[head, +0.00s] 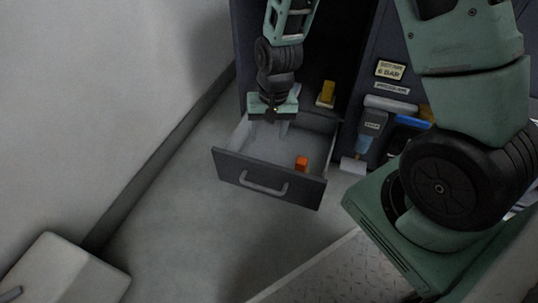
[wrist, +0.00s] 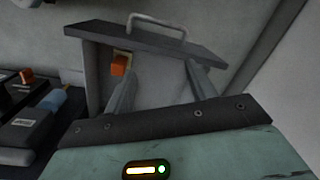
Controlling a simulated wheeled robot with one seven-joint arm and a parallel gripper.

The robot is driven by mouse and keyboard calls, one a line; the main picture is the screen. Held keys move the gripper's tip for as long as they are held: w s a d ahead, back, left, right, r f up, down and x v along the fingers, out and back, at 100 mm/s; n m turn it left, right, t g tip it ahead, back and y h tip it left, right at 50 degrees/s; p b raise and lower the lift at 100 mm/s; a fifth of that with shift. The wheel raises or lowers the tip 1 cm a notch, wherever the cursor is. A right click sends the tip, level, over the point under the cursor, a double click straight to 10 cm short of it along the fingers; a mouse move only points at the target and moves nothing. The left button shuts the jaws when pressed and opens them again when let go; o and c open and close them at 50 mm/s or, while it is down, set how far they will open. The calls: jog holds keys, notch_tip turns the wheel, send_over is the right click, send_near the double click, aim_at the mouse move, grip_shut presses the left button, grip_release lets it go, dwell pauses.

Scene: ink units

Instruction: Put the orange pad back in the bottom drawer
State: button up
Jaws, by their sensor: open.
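The bottom drawer (head: 270,186) is pulled open, with a grey handle on its dark front. The orange pad (head: 302,163) sits inside it, near the front right corner. In the wrist view the orange pad (wrist: 118,66) shows beside the left finger, close to the drawer front (wrist: 145,40). My gripper (head: 268,127) is open and points down over the back left part of the drawer. Its two fingers (wrist: 160,74) are spread with nothing between them. The pad is apart from the fingers in the head view.
A yellow block (head: 327,92) stands on a ledge of the dark cabinet behind the drawer. Labelled items (head: 372,124) hang right of the drawer. A pale wall (head: 100,90) runs along the left. The floor (head: 195,225) in front is clear; a pale box (head: 65,272) stands lower left.

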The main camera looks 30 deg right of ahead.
jog(key=s+a+r+n, duration=0.7)
jog(key=s+a+r, duration=0.2)
jog(key=a+r, duration=0.2)
jog(key=s+a+r+n, duration=0.1)
jog(key=s+r+n, duration=0.4)
jog(key=s, duration=0.5)
jog(key=shift+a+r+h, duration=0.3)
jog(key=shift+a+r, duration=0.1)
jog(key=shift+r, duration=0.05)
